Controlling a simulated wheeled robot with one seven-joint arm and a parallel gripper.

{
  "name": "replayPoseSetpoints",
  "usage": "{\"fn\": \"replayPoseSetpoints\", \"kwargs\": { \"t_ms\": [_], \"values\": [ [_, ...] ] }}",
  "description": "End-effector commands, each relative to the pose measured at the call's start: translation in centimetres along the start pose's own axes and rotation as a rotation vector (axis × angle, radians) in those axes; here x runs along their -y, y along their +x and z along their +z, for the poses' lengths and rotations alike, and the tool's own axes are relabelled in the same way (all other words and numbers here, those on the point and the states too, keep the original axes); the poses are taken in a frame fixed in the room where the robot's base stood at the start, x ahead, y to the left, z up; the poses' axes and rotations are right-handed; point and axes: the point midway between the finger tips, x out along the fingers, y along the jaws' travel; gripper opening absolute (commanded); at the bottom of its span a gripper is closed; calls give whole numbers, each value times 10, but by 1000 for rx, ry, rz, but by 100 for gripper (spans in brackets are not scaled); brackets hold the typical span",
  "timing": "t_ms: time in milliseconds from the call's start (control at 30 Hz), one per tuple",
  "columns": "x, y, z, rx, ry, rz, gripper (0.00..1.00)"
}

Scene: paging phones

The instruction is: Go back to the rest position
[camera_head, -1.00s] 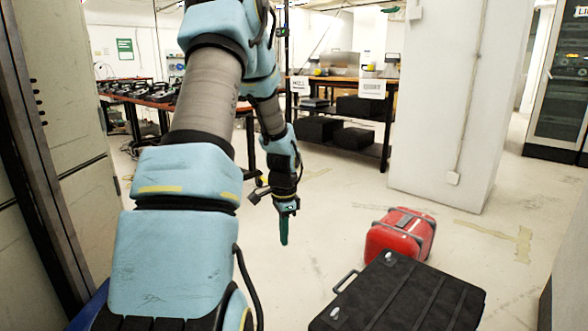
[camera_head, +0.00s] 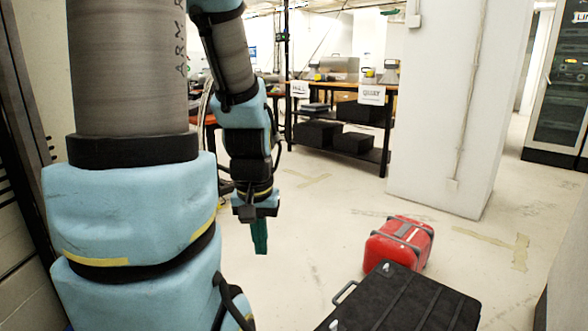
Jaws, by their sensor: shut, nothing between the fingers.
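My gripper (camera_head: 260,236) hangs at the end of my blue and grey arm, left of the middle of the view. Its green fingers point down and are shut, with nothing held between them. It is in the air in front of the pale floor, left of the red case and apart from it. My arm's large links fill the left of the view.
A red case (camera_head: 399,246) and a black case (camera_head: 405,300) are at the lower right. A white pillar (camera_head: 455,100) stands behind them. A workbench (camera_head: 341,84) with dark boxes beneath is at the back. A glass-fronted rack (camera_head: 561,85) is at the far right.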

Motion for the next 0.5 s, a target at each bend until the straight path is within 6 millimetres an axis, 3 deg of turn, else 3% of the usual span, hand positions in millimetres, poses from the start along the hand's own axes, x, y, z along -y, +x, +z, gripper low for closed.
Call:
{"fn": "replayPoseSetpoints", "kwargs": {
  "t_ms": [33, 200, 400, 500],
  "values": [
    [0, -26, -4, 0, 1, 0, 0],
    [0, -78, -11, 0, 2, 0, 0],
    [-1, -128, -18, 0, 3, 0, 0],
    [-1, -142, -20, 0, 3, 0, 0]
  ]
}}
